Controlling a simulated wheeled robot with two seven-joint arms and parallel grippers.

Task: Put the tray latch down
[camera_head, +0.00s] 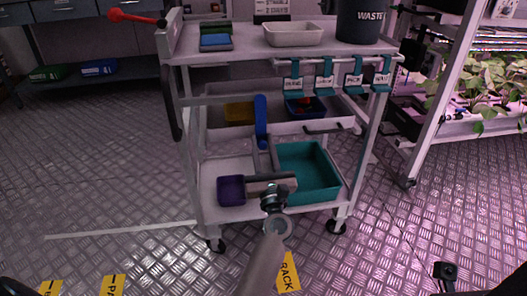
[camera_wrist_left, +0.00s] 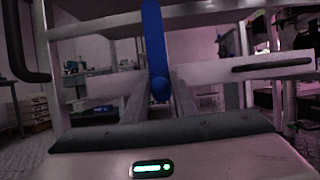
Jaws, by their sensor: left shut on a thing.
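The tray latch looks to be the blue bar (camera_head: 261,113) standing upright at the front of the cart's middle tray (camera_head: 225,139). In the left wrist view the blue bar (camera_wrist_left: 154,40) rises from a rounded lower end between the two fingers. My left gripper (camera_head: 263,146) reaches up from below and is shut on the bar's lower end. The fingers also show in the left wrist view (camera_wrist_left: 156,92). Whether the bar touches the tray wall is hard to tell. My right gripper is not in view.
The lower shelf holds a teal bin (camera_head: 312,168) and a purple box (camera_head: 231,190), close to my left wrist. Yellow (camera_head: 238,113) and blue (camera_head: 305,107) bins sit in the middle tray. Teal tags (camera_head: 324,80) hang from the top rail. A plant rack (camera_head: 440,95) stands right.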

